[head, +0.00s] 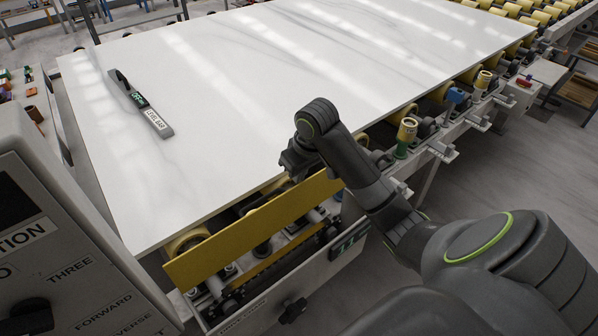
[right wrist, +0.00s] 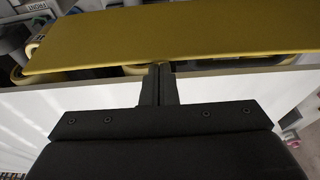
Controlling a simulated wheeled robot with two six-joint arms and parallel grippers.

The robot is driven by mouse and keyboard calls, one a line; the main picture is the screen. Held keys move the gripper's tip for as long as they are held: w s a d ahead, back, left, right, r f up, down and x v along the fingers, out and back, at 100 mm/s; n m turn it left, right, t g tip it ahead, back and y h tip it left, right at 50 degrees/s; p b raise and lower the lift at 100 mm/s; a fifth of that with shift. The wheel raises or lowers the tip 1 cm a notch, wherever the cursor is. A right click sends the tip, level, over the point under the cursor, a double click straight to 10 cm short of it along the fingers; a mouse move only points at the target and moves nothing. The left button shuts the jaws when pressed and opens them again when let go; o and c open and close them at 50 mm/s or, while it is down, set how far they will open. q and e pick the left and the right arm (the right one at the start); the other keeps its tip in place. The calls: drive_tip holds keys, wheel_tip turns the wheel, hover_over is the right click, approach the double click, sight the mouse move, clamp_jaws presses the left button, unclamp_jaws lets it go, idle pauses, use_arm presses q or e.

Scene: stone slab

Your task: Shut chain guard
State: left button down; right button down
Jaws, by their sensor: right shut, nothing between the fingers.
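The chain guard (head: 245,236) is a long yellow panel along the near edge of the conveyor frame, in the head view. It stands tilted up, with rollers, a chain and fittings exposed below it. In the right wrist view the guard (right wrist: 200,36) spans the top of the picture. My right gripper (head: 294,172) is shut and empty, over the guard's right end by the slab edge. In the right wrist view its closed fingertips (right wrist: 160,66) come up to the guard's edge; I cannot tell whether they touch. My left gripper is out of view.
A white marbled slab (head: 270,90) lies on the rollers behind the guard. A level-like tool (head: 142,103) rests on it. A grey control box (head: 60,240) stands at left. A black knob (head: 293,311) sticks out of the frame below the guard.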

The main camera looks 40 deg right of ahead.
drive_tip(key=shift+s+d+f+t, duration=0.1)
drive_tip(key=shift+s+t, duration=0.2)
drive_tip(key=shift+t, duration=0.3)
drive_tip(key=shift+s+p, duration=0.1)
drive_tip(key=shift+p, duration=0.25)
